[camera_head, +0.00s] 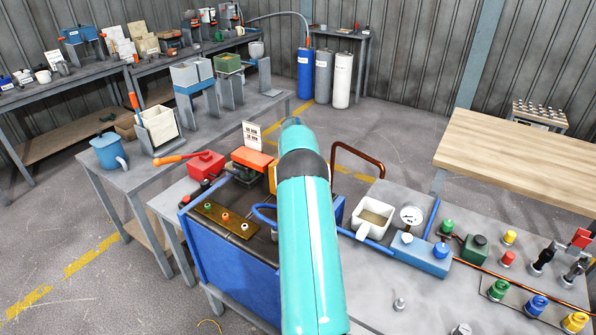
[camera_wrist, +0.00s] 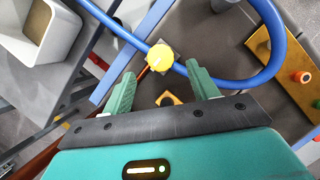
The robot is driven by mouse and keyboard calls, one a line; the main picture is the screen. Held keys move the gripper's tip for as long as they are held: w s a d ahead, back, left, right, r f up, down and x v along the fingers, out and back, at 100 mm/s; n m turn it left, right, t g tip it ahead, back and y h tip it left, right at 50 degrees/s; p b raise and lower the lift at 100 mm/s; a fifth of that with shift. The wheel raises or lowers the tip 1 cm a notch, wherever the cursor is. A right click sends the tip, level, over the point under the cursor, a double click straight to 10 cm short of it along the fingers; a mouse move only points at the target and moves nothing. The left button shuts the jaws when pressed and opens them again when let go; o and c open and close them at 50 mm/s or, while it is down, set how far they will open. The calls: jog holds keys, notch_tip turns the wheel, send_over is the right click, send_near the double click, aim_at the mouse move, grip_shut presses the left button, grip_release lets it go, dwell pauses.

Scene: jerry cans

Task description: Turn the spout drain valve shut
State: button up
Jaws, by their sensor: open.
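In the wrist view my gripper (camera_wrist: 163,84) is open, with its two green fingers spread apart. A round yellow knob (camera_wrist: 160,57) with a pale mark on its face sits just beyond the fingertips, roughly centred between them, and nothing is gripped. It looks like the spout drain valve, but no label shows. A blue hose (camera_wrist: 235,82) runs close by the knob and curves to the right. In the head view my turquoise arm hides the gripper and the knob.
A white square cup (camera_head: 371,218) stands right of my arm, beside a gauge (camera_head: 411,216) on a blue block. A brass plate (camera_head: 226,219) with several small knobs lies left of my arm. A copper-coloured pipe (camera_head: 359,149) arches behind. Several coloured knobs stand on the bench at right.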

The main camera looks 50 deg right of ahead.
jog(key=v, duration=0.8)
jog(key=shift+r, duration=0.15)
jog(key=shift+w, duration=0.1)
jog(key=w+a+r+n+t+h, duration=0.2)
jog(key=w+a+r, duration=0.3)
jog(key=a+r, duration=0.8)
jog(key=s+a+r+n+t+h, duration=0.1)
jog(key=a+r, duration=0.3)
jog(key=a, duration=0.4)
jog(key=s+a+r+t, duration=0.1)
jog(key=a+r, duration=0.3)
jog(key=a, duration=0.4)
jog(key=s+a+r+n+t, duration=0.2)
jog(key=s+a+t, duration=0.1)
jog(key=s+a, duration=0.8)
jog(key=s+a+f+t, duration=0.1)
jog(key=s+a+f, duration=0.2)
jog(key=s+a, duration=0.2)
jog(key=s+a+f+n+t, duration=0.1)
jog(key=s+a+f, duration=0.3)
jog(key=s+a, duration=0.2)
jog(key=shift+a+y, duration=0.3)
jog(key=shift+a, duration=0.05)
